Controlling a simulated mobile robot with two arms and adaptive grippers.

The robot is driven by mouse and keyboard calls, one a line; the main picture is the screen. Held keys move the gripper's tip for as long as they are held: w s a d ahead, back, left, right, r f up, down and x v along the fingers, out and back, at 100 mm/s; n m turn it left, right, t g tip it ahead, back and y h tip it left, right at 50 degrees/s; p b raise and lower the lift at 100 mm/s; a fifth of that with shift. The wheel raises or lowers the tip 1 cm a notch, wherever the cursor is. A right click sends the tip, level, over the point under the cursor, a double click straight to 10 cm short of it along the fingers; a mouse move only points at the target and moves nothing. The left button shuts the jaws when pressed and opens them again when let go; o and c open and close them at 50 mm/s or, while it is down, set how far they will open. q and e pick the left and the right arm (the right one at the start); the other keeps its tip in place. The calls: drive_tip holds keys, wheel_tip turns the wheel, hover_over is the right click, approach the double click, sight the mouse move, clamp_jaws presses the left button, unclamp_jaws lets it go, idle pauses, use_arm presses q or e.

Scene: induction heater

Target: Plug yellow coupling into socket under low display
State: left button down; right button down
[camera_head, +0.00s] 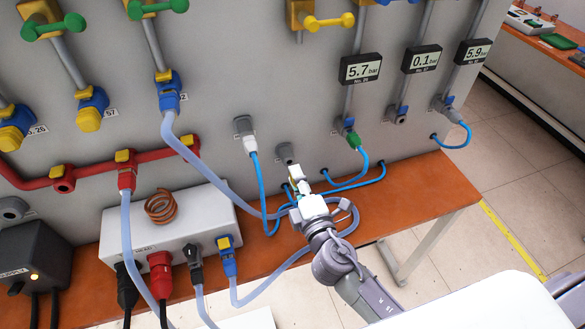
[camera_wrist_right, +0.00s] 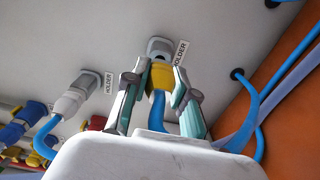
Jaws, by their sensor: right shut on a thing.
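The yellow coupling (camera_wrist_right: 162,76) with its blue hose is between the fingers of my right gripper (camera_wrist_right: 158,92), which is shut on it. In the wrist view its front end meets a grey holder (camera_wrist_right: 160,48) on the panel; I cannot tell whether it is seated there. In the head view my right gripper (camera_head: 302,190) is just below that holder (camera_head: 286,152) and mostly hides the coupling. The low display (camera_head: 421,59) reads 0.1 bar. The grey socket (camera_head: 397,115) under it, at the end of its pipe, holds no coupling. My left gripper is not in view.
A green coupling (camera_head: 353,140) sits under the 5.7 bar display (camera_head: 360,69). A grey coupling (camera_head: 447,110) sits under the 5.9 bar display (camera_head: 473,52). A white coupling (camera_head: 248,143) sits in a holder at left. Blue hoses cross the orange bench (camera_head: 420,185) below.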

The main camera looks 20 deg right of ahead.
drive_tip(key=shift+s+d+b, duration=0.1)
drive_tip(key=shift+s+b, duration=0.3)
drive_tip(key=shift+s, duration=1.3)
drive_tip(key=shift+r, duration=0.1)
